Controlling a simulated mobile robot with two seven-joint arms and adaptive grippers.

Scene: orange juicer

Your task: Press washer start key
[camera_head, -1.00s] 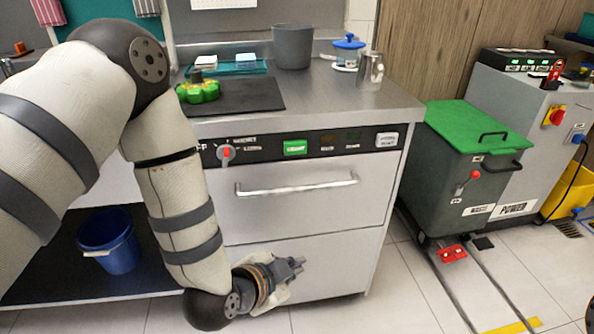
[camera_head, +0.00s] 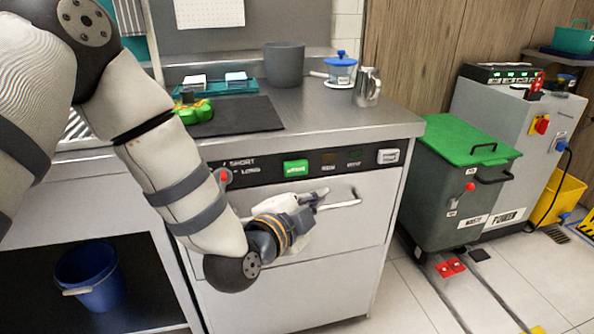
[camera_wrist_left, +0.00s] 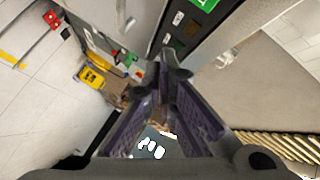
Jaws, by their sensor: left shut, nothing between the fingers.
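The washer (camera_head: 345,260) is a steel-fronted machine under the counter, with a dark control strip. A lit green key with small lettering (camera_head: 295,169) sits on that strip; a green key also shows at the top edge of the left wrist view (camera_wrist_left: 206,4). My left gripper (camera_head: 324,196) is shut and empty, in front of the washer door by the bar handle (camera_head: 345,203), below and slightly right of the green key. Whether it touches the handle I cannot tell. My arm hides the handle's left part. My right gripper is not shown.
A red knob (camera_head: 223,176) is left of the green key, close to my arm. A white key (camera_head: 388,156) is at the strip's right end. The countertop above holds a grey pot (camera_head: 284,64) and a metal jug (camera_head: 367,87). A green-lidded bin (camera_head: 458,180) stands right of the washer.

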